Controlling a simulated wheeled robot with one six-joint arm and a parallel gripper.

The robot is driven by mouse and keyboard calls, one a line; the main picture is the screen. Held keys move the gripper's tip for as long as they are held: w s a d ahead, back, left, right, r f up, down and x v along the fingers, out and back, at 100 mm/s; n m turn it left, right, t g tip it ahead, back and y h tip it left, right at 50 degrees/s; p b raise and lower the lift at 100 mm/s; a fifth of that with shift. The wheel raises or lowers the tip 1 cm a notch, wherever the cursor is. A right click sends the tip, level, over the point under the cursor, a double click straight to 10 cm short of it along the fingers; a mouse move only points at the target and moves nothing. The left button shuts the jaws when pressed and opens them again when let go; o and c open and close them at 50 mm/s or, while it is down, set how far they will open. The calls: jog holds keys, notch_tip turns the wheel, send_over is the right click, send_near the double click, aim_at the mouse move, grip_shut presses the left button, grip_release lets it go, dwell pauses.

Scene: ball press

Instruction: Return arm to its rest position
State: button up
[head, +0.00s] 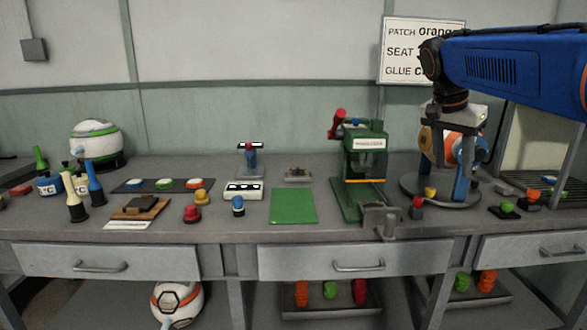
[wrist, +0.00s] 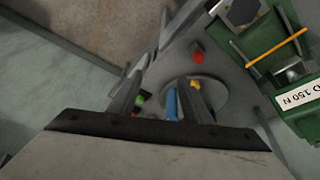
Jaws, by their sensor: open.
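My blue arm (head: 520,68) reaches in from the right in the head view, above the right part of the bench. My gripper (head: 450,128) points down in front of an orange and white ball on a round stand (head: 411,191). It hides part of them. In the wrist view my gripper (wrist: 164,88) has its two fingers apart, with nothing held between them. The stand's blue upright (wrist: 171,103) shows beyond the gap, and I cannot tell how close it is.
The green press (head: 364,145) stands left of my gripper, also at the right of the wrist view (wrist: 268,48). A sign (head: 405,30) hangs behind the arm. A green mat (head: 293,206) is bare. Small tools and parts crowd the left bench. An open booth (head: 540,140) stands at right.

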jog(key=s+a+f+n+t+y, duration=0.1)
jog(key=s+a+f+n, duration=0.2)
jog(key=s+f, duration=0.5)
jog(key=s+a+f+n+y, duration=0.1)
jog(key=s+a+f+n, duration=0.2)
jog(key=s+f, duration=0.6)
jog(key=s+a+f+n+t+y, duration=0.1)
jog(key=s+a+f+n, duration=0.2)
jog(key=s+f+n, duration=0.2)
jog(key=s+f, duration=0.3)
jog(key=s, duration=0.2)
jog(key=shift+f+n+t+y, duration=0.3)
jog(key=shift+f+n+y, duration=0.1)
